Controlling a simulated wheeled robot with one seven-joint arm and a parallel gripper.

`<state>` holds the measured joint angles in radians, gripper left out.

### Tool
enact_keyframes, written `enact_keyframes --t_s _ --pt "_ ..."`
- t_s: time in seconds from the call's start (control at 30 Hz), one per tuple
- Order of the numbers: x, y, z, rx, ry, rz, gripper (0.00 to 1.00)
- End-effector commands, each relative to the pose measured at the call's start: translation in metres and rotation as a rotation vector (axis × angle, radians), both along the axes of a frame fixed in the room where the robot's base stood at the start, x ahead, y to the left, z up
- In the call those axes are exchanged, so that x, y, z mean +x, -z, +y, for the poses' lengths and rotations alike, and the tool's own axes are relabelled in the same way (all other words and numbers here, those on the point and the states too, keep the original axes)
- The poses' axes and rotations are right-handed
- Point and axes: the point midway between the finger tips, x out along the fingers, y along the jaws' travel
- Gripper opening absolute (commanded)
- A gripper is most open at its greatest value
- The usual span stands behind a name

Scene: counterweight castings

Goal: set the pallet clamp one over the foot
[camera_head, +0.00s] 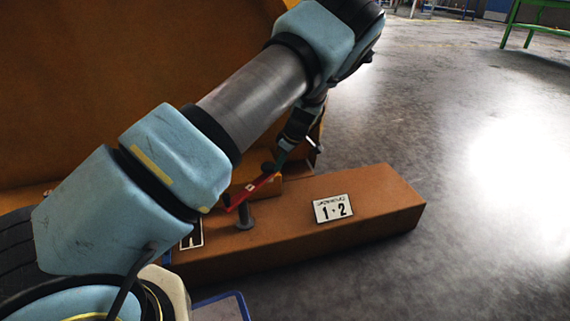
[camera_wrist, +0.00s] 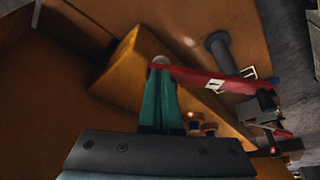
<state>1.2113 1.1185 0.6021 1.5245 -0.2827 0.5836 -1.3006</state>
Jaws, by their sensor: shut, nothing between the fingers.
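A red clamp bar (camera_head: 250,190) with a small white tag lies slanted beside a grey upright post (camera_head: 244,216) on the orange beam-like foot (camera_head: 375,215). In the wrist view the red bar (camera_wrist: 205,78) runs rightward from near my fingertips, and the post (camera_wrist: 217,45) stands just beyond it. My gripper (camera_wrist: 160,64) has teal fingers pressed together with nothing between them. Its tips are at the left end of the bar; I cannot tell whether they touch.
A large orange casting (camera_head: 90,70) rises behind my arm at the left. A label plate (camera_head: 333,208) reading "1 · 2" sits on the foot. Open grey floor (camera_head: 480,210) lies to the right, with a green-legged bench (camera_head: 535,25) far back.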

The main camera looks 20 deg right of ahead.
Motion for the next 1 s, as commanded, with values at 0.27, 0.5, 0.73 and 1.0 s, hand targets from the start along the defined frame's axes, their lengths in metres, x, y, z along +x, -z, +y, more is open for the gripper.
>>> enact_keyframes --t_s 0.27,0.5,0.73,1.0 --pt "0.039 -0.001 0.015 0.001 -0.265 -0.002 0.0" --pt "0.066 0.001 0.035 0.001 -0.493 -0.001 0.0" --pt "0.085 0.001 0.056 0.0 -0.689 -0.001 0.0" --pt "0.097 0.0 0.075 0.0 -0.804 0.0 0.0"
